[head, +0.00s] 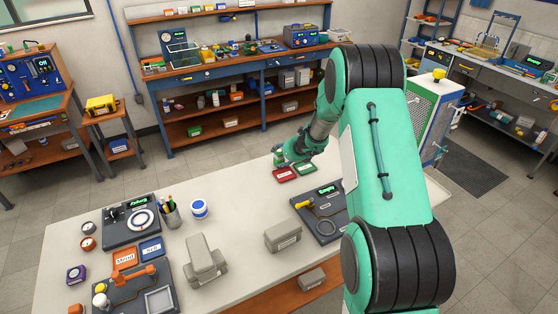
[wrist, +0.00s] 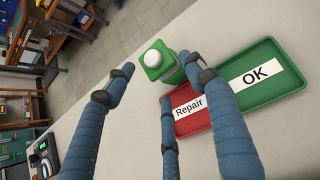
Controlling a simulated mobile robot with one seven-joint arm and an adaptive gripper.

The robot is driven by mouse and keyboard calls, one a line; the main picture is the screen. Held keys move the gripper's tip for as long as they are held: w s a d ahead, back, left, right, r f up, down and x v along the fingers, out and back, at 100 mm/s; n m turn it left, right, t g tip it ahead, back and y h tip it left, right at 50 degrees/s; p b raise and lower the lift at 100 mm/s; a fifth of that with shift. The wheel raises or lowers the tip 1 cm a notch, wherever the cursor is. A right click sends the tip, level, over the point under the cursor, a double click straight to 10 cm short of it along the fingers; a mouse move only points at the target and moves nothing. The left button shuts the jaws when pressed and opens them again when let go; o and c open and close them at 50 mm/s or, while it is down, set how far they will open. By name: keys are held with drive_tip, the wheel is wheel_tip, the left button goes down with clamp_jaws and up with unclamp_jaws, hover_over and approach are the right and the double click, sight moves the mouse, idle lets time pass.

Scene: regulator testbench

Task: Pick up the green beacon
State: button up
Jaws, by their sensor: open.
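The green beacon (wrist: 164,68) is a small green block with a white dome on top. It stands on the pale bench top beside the red Repair tray (wrist: 188,118), in the upper middle of the wrist view. My gripper (wrist: 158,82) is open and empty, with its blue fingers spread. The beacon shows just beyond and between the fingertips; whether any finger touches it I cannot tell. In the head view my gripper (head: 292,152) is low over the far edge of the bench, and the beacon (head: 279,158) shows beside it, partly hidden.
A green OK tray (wrist: 260,97) adjoins the red tray, close to the right finger.

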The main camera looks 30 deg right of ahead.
drive_tip(key=shift+b+x, duration=0.4)
drive_tip(key=shift+x, duration=1.8)
clamp_jaws()
